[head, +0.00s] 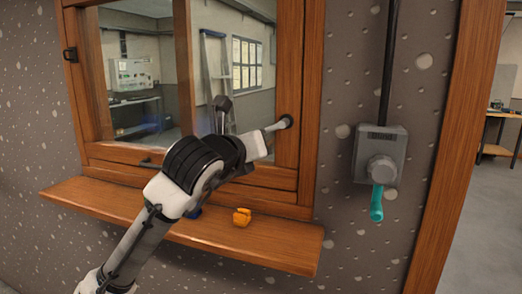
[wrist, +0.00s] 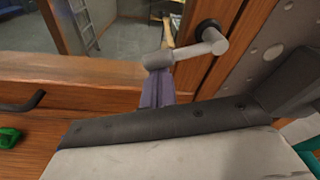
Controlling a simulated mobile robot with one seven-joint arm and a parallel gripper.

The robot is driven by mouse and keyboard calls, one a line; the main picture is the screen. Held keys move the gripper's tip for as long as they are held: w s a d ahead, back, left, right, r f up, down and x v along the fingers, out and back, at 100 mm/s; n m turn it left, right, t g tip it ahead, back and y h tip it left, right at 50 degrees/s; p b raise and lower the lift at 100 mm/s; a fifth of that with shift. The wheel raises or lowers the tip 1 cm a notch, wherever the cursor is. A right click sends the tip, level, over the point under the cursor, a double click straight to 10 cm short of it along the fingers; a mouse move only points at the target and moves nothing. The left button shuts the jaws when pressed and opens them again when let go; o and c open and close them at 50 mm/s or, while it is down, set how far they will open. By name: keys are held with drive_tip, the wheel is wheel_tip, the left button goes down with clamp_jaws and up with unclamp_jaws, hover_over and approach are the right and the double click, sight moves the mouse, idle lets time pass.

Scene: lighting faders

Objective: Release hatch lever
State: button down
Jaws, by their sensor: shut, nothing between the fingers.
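The hatch lever (head: 277,125) is a pale grey bar on a dark round mount at the right side of the wooden hatch frame. In the wrist view the lever (wrist: 185,53) runs left from its mount and ends in a thicker cylinder. My gripper (wrist: 157,88) shows there as two purple-grey fingers, shut together with nothing between them. The fingers are right below the lever's free end; I cannot tell whether they touch it. In the head view my arm covers the fingers.
A wooden sill (head: 285,253) runs under the hatch and carries an orange block (head: 242,217). A green object (wrist: 8,138) and a black handle (wrist: 22,104) are at left in the wrist view. A grey wall box (head: 381,150) with a teal lever (head: 376,203) is at right.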

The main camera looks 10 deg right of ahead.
drive_tip(key=shift+w+a+r+p, duration=0.2)
drive_tip(key=shift+a+r+p, duration=0.1)
drive_tip(key=shift+r, duration=0.3)
drive_tip(key=shift+w+a+r+p, duration=0.2)
drive_tip(key=shift+r+p, duration=0.1)
drive_tip(key=shift+r, duration=0.45)
